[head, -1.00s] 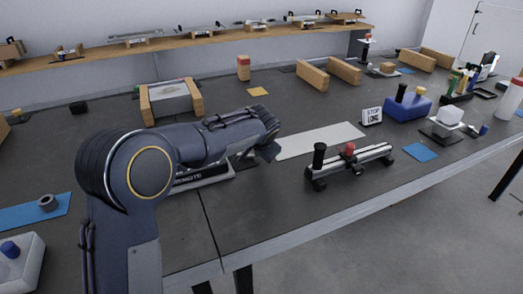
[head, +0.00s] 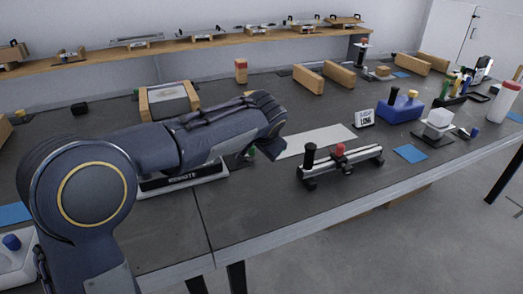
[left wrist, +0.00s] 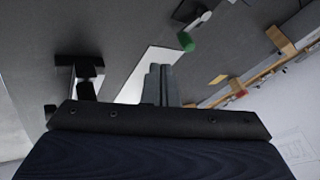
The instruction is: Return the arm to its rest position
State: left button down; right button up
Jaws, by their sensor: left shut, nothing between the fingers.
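My left arm reaches in from the left of the head view, over the dark workbench (head: 240,212). Its gripper (head: 273,149) is mostly hidden behind the forearm, near the left end of a white strip (head: 318,139). In the left wrist view the fingers (left wrist: 158,84) are together and empty, seen over the white strip (left wrist: 150,72). My right gripper is in neither view.
A black and silver fixture with a red knob (head: 340,150) stands to the right of my gripper. Farther right are a blue block (head: 400,110) and a white bottle (head: 503,102). Wooden blocks (head: 308,78) stand behind. A labelled device (head: 180,180) lies under my forearm.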

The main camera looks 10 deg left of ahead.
pick_arm(q)
jog(key=shift+s+d+r, duration=0.1)
jog(key=shift+s+r, duration=0.15)
